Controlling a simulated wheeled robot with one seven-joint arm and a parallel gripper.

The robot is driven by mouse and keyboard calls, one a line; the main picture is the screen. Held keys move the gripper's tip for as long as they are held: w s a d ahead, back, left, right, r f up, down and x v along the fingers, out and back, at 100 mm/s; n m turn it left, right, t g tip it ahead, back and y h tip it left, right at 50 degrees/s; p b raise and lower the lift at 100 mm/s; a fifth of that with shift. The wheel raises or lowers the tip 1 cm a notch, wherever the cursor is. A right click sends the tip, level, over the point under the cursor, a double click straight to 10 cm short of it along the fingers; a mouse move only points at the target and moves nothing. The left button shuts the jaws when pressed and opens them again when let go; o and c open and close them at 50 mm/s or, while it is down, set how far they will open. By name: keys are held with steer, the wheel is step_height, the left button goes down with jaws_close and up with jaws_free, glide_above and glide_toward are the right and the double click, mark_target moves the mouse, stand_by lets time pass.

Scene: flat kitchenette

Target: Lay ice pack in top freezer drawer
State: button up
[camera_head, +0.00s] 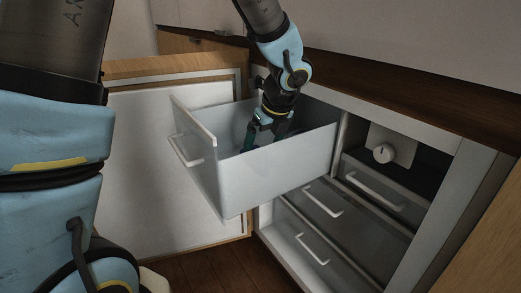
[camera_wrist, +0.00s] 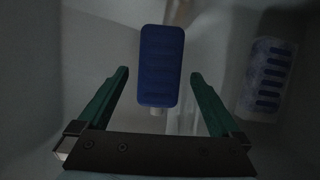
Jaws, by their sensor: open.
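The top freezer drawer (camera_head: 275,173) is pulled far out, a pale translucent box with a white front and handle. My gripper (camera_head: 262,137) reaches down into it from above. In the wrist view my gripper (camera_wrist: 158,88) is open, its two green fingers apart. A blue ribbed ice pack (camera_wrist: 160,65) lies in the drawer between and beyond the fingertips, and I see no finger touching it. In the head view the drawer's wall and my gripper mostly hide the ice pack.
A second frosty pack with blue ribs (camera_wrist: 268,78) lies at the right in the wrist view. Closed lower drawers (camera_head: 325,215), a small drawer (camera_head: 385,190) and a dial (camera_head: 384,153) are beside the open drawer. The open freezer door (camera_head: 165,200) stands at the left.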

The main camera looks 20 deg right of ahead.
steer(key=p+v, duration=0.2)
steer(key=v, duration=0.6)
steer(key=shift+r, duration=0.25)
